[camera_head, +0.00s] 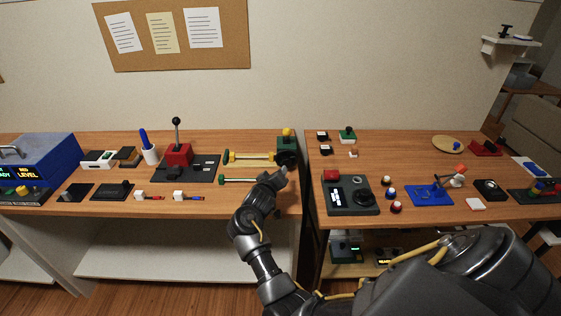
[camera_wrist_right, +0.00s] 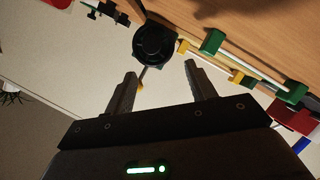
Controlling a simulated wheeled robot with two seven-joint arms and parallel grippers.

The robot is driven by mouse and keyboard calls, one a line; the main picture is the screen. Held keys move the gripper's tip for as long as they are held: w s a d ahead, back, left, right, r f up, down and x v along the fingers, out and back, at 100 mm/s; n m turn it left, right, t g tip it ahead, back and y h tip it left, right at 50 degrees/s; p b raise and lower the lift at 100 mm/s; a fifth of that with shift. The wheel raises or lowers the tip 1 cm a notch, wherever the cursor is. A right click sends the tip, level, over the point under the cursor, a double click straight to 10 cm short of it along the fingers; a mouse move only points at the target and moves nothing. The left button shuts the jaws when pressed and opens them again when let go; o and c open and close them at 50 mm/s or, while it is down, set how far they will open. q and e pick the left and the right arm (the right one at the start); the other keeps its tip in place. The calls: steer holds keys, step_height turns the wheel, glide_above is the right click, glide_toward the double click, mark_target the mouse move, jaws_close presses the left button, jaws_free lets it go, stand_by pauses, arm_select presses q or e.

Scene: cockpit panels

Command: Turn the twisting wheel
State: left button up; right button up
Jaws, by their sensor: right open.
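A black round wheel (camera_wrist_right: 153,42) shows at the top of the right wrist view, at the table's edge. In the head view I take it to be the dark round part (camera_head: 287,158) on the front of a green block with a yellow knob (camera_head: 287,137), partly covered by my gripper. My right gripper (camera_wrist_right: 160,70) is open, its fingers spread just short of the wheel with nothing between them but a thin rod seen beyond. It also shows in the head view (camera_head: 282,174), small and dark. My left gripper is in neither view.
Green and yellow slider rods (camera_head: 248,158) lie left of the wheel. A black panel with a red button and dial (camera_head: 352,195) stands on the right table. A narrow gap parts the tables. A red lever box (camera_head: 178,155) stands further left.

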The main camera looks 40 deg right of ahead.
mark_target(287, 163)
steer(key=d, duration=0.2)
steer(key=shift+d, duration=0.3)
steer(key=x, duration=0.3)
steer(key=shift+w+d+f, duration=0.1)
steer(key=shift+d+f, duration=0.15)
steer(key=x, duration=0.3)
steer(key=shift+w+d, duration=0.25)
steer(key=shift+w+d+f, duration=0.25)
steer(key=shift+w+d, duration=0.15)
steer(key=shift+d, duration=0.05)
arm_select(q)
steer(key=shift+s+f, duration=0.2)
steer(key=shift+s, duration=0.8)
arm_select(e)
steer(key=shift+c, duration=0.2)
steer(key=c, duration=0.9)
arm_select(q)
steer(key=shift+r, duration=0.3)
arm_select(e)
steer(key=shift+m, duration=0.3)
